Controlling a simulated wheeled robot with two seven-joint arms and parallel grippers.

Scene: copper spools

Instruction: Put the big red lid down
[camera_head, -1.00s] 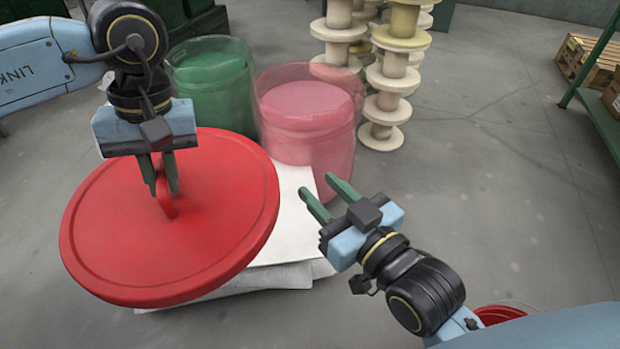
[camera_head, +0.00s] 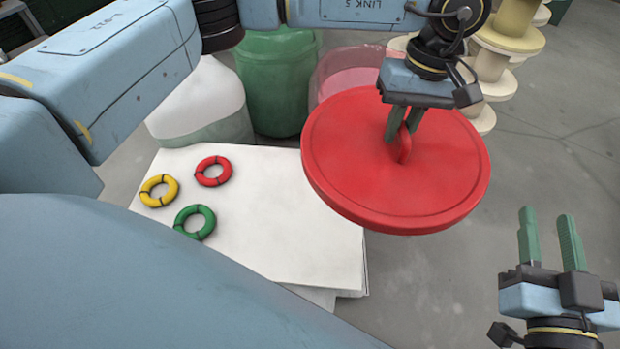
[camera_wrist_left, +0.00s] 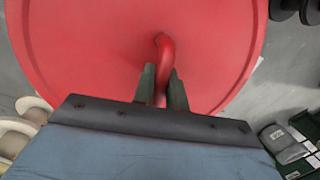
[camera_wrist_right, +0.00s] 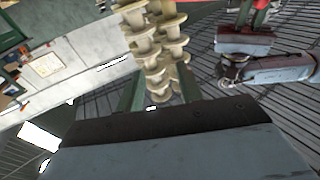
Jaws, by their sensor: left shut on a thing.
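The big red lid (camera_head: 345,160) hangs in the air, slightly tilted, in the head view. My left gripper (camera_head: 403,125) is shut on the loop handle at its top. The left wrist view shows the lid (camera_wrist_left: 90,50) filling most of the picture, with the handle between the fingers of my left gripper (camera_wrist_left: 163,88). The lid hides part of the pink translucent drum (camera_head: 345,68) behind it. My right gripper (camera_head: 545,240) is open and empty, to the right of the lid and apart from it.
A white stack of sheets (camera_head: 290,240) lies left of the lid. On it are a red ring (camera_head: 213,162), a yellow ring (camera_head: 150,182) and a green ring (camera_head: 185,215). A green drum (camera_head: 275,85), a white translucent drum (camera_head: 200,105) and pale spools (camera_head: 505,40) stand behind. Grey floor at right is clear.

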